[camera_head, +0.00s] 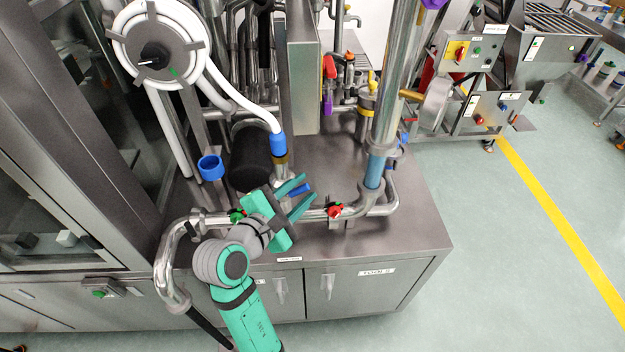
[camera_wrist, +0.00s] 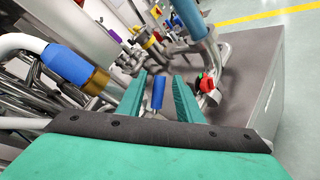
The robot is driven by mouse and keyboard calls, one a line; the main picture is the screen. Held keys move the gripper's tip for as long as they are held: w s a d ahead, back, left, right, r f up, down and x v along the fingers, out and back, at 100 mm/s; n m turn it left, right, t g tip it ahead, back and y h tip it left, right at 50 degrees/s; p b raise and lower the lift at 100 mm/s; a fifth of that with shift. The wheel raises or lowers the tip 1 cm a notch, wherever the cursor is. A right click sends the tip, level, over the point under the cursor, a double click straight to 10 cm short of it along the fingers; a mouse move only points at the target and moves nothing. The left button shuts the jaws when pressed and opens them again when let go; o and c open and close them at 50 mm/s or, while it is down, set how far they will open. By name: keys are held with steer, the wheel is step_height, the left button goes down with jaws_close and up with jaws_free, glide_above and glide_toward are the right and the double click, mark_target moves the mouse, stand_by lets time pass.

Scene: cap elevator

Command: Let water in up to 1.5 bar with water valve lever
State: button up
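A blue lever (camera_head: 300,190) sticks up near the horizontal steel pipe on top of the steel cabinet. It also shows in the wrist view (camera_wrist: 158,92), and no label on it is readable. My gripper (camera_head: 310,188) is open, with its two green fingers on either side of the blue lever. In the wrist view my gripper (camera_wrist: 160,76) shows a gap between each finger and the lever. I cannot tell how deep the lever sits between the fingers. No pressure reading is legible.
A red-and-green valve handle (camera_head: 334,211) sits on the pipe just right of my gripper, and a green handle (camera_head: 236,215) to its left. A white hose with a blue sleeve (camera_head: 278,144) and a vertical steel pipe (camera_head: 390,110) stand close behind.

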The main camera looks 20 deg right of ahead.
steer(key=shift+x, duration=2.65)
steer(key=shift+c, duration=0.5)
jaws_close()
